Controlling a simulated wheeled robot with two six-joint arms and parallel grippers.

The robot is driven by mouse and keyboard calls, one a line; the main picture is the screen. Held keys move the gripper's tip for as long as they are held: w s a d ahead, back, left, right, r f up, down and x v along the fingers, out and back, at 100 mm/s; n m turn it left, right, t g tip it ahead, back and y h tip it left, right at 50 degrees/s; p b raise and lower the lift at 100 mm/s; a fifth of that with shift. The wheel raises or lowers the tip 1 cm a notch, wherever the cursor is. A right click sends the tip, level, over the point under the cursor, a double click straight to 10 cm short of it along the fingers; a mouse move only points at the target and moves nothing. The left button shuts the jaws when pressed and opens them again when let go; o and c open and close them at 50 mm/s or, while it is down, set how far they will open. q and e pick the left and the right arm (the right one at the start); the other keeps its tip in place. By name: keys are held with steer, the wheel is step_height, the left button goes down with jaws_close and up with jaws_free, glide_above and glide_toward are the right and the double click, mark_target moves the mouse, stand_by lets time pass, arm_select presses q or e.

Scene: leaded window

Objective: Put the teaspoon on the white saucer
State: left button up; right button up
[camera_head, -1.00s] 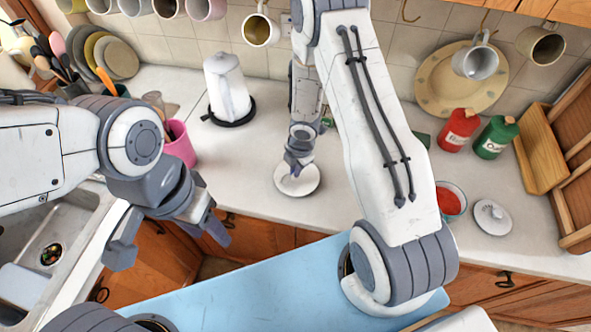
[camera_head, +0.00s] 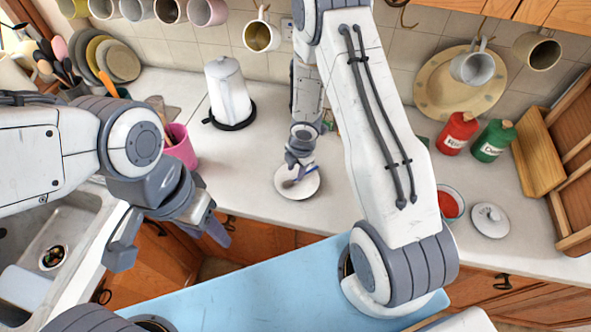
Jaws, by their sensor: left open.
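The white saucer (camera_head: 306,189) lies on the worktop in the middle of the head view. The teaspoon (camera_head: 289,183) appears as a small dark bowl with a thin bluish handle slanting up to the right, over the saucer. I cannot tell if it rests on the saucer or is just above it. My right gripper (camera_head: 294,170) points down at the saucer's far side, at the spoon; its fingertips are small and partly hidden, so its grip is unclear. My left gripper (camera_head: 165,230) is open and empty in front of the cupboards, well left of the saucer.
A white coffee pot (camera_head: 228,92) stands behind and left of the saucer. A pink pot (camera_head: 181,149) is further left. A red bowl (camera_head: 449,203), a white lid (camera_head: 489,220) and red and green jars (camera_head: 493,141) are right. The worktop around the saucer is mostly clear.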

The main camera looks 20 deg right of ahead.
step_height(320, 180, up, 10)
steer(key=s+p, duration=0.2)
steer(key=p, duration=0.4)
step_height(320, 180, up, 7)
steer(key=m+h, duration=0.1)
steer(key=m, duration=0.2)
glide_above(291, 183)
steer(key=s+a+r+m+t+h, duration=0.1)
steer(key=s+a+r+m, duration=0.3)
steer(key=r, duration=0.4)
steer(key=s+a+r+m+g+y, duration=0.1)
steer(key=s+a+r+m, duration=0.2)
steer(key=s, duration=0.7)
steer(key=s+a+r+m+g+y, duration=0.1)
steer(key=s+a+r+m, duration=0.3)
steer(key=s+r, duration=0.3)
steer(key=s+a, duration=0.1)
steer(key=s, duration=0.2)
steer(key=shift+m+g, duration=0.3)
steer(key=shift+g, duration=0.1)
steer(key=shift+a, duration=0.1)
step_height(291, 183, down, 19)
steer(key=b, duration=1.8)
steer(key=shift+b, duration=0.35)
